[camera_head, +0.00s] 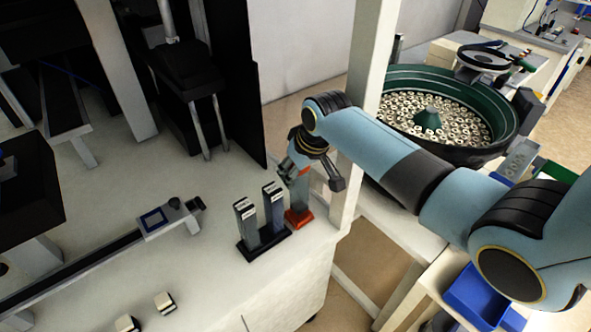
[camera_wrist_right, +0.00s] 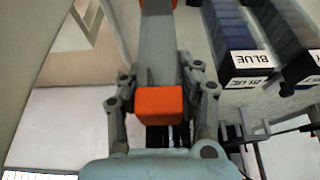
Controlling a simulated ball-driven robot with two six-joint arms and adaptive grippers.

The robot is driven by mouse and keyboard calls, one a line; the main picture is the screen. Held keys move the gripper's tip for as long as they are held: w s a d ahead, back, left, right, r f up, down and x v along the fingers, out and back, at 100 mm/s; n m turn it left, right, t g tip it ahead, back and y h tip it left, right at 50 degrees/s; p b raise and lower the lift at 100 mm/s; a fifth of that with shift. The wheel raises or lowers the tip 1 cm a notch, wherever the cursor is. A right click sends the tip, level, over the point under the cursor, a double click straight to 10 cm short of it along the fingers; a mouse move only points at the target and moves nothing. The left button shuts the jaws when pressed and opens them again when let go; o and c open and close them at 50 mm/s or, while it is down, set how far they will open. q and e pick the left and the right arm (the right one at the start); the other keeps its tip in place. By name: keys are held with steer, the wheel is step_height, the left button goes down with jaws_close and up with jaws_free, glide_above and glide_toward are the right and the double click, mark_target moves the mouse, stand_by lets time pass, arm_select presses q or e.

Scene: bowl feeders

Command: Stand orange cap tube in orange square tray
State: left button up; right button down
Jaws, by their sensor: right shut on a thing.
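My right gripper (camera_head: 314,174) is shut on the upper part of the orange cap tube (camera_head: 299,190), a grey square tube held about upright. In the right wrist view the orange cap (camera_wrist_right: 160,103) shows between the fingers of the right gripper (camera_wrist_right: 163,108), with the grey body (camera_wrist_right: 157,45) running away from it. The orange square tray (camera_head: 298,218) is on the table's right corner. The tube's lower end meets this tray in the head view; I cannot tell whether it rests on the bottom. My left gripper is not in view.
A black tray (camera_head: 262,247) just left of the orange tray holds blue-grey tubes (camera_head: 272,208); their labels read BLUE in the right wrist view (camera_wrist_right: 250,62). A white post (camera_head: 352,130) stands close right of the gripper. A green bowl feeder (camera_head: 440,105) is behind my right arm.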

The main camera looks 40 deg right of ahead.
steer(key=shift+f+p, duration=0.25)
steer(key=shift+p, duration=0.45)
stand_by(1.5)
steer(key=shift+f, duration=1.2)
stand_by(1.5)
steer(key=c, duration=0.9)
jaws_free()
steer(key=shift+o, duration=0.2)
steer(key=shift+r, duration=0.1)
steer(key=v, duration=1.1)
steer(key=shift+s+r, duration=0.25)
steer(key=shift+r, duration=0.1)
